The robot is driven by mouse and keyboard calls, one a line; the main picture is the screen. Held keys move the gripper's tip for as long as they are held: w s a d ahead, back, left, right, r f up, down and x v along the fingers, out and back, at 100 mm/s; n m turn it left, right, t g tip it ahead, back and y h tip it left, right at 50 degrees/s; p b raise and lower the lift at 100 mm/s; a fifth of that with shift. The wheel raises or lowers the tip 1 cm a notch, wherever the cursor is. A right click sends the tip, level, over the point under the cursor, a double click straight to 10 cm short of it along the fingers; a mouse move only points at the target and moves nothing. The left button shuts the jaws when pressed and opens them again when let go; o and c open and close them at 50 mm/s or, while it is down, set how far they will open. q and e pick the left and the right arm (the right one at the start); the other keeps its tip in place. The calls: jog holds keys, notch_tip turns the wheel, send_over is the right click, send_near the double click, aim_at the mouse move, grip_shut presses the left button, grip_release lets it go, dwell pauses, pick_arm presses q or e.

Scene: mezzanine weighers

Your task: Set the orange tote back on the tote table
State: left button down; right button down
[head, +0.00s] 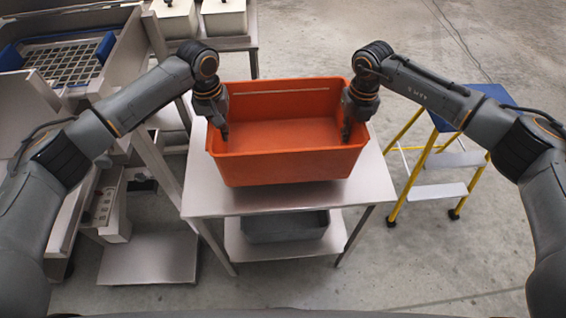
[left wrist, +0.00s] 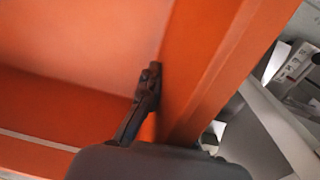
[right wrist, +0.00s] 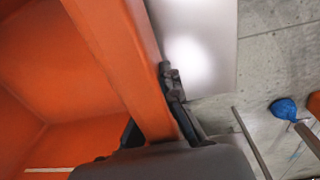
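The orange tote (head: 290,166) is empty and level at the steel tote table (head: 290,200). Its base appears at or very near the tabletop; I cannot tell whether there is a gap. My left gripper (head: 224,132) is at the tote's left wall. In the left wrist view one finger lies against the inside of the wall (left wrist: 205,70); the outer finger is mostly hidden. My right gripper (head: 347,132) is at the right wall. In the right wrist view its fingers straddle that wall (right wrist: 120,60), one outside against it, the other partly hidden inside.
A grey bin (head: 285,228) sits on the table's lower shelf. A yellow step stool with a blue top (head: 455,120) stands to the right. Weighing machinery with a grated tray (head: 65,62) is at left. Cream bins (head: 224,16) stand behind. The front floor is clear.

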aim_at(224, 144)
pick_arm(q)
jog(key=shift+a+r, duration=0.1)
jog(key=shift+r, duration=0.05)
pick_arm(e)
jog(key=shift+s+d+r, duration=0.1)
jog(key=shift+r, duration=0.05)
